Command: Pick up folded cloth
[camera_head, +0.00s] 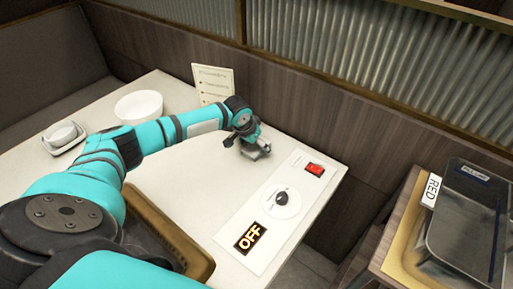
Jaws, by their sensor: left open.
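My left arm reaches in from the left across a white table (185,190). My left gripper (256,149) is open, low over the back right part of the table, beside a control panel. I cannot make out a folded cloth; it may be hidden behind my gripper or arm. My right gripper is not in view.
A white bowl (139,105), small dishes (64,135) and a menu card (212,84) stand further back. A brown-rimmed object (182,240) is partly behind my arm.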

